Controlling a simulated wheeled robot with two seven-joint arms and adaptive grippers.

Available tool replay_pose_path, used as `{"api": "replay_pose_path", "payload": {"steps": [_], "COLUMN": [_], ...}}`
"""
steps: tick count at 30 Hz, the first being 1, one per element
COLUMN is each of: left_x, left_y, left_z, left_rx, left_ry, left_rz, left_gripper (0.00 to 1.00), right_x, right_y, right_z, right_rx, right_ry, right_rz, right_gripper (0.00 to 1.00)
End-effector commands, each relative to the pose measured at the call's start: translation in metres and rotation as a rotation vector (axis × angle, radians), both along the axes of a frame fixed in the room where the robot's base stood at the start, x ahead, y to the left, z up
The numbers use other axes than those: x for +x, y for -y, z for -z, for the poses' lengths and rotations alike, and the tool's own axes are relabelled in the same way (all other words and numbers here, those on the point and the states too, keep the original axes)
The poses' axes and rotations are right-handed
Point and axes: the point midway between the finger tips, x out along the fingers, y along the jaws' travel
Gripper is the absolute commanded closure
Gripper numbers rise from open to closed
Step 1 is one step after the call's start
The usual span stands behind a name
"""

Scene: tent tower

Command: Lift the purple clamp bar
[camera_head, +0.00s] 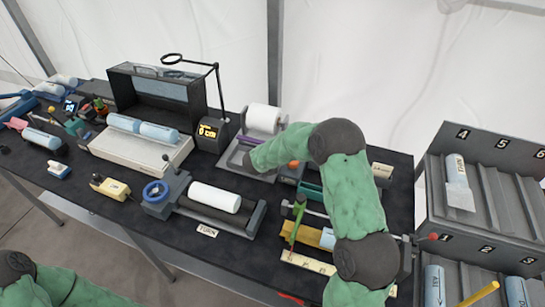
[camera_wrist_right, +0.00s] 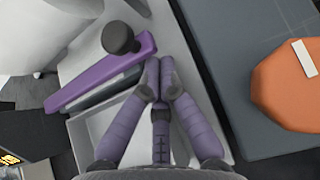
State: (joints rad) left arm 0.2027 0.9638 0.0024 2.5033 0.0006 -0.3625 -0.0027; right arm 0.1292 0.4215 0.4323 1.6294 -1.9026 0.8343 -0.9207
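The purple clamp bar (camera_wrist_right: 103,73) lies along a grey tray device in the right wrist view, with a round dark knob (camera_wrist_right: 121,39) over its upper part. In the head view only a thin purple piece of the bar (camera_head: 247,140) shows. My right gripper (camera_wrist_right: 160,76) has its fingers close together beside the right end of the bar. I cannot tell whether they touch it or are closed. In the head view my right forearm hides much of that area. My left gripper is outside the head view; only part of my left arm shows.
The clamp device holds a white roll (camera_head: 264,118) at the back. An orange part (camera_wrist_right: 287,85) lies to the right. A magnifier lamp (camera_head: 218,85), a roll machine (camera_head: 215,197) and an open dark case (camera_head: 158,85) stand to the left. Numbered racks (camera_head: 505,170) stand at the right.

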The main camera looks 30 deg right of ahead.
Motion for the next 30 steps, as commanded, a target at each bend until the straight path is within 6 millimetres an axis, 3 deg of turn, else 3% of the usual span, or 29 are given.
{"api": "replay_pose_path", "payload": {"steps": [19, 30], "left_x": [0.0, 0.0], "left_y": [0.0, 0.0], "left_z": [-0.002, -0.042], "left_rx": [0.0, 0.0], "left_ry": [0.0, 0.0], "left_rz": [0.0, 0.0], "left_gripper": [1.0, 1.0], "right_x": [0.005, 0.006], "right_y": [0.005, 0.004], "right_z": [0.002, -0.028], "right_rx": [-0.005, -0.096], "right_ry": [-0.006, -0.111], "right_rz": [0.001, -0.001], "right_gripper": [1.0, 1.0]}}
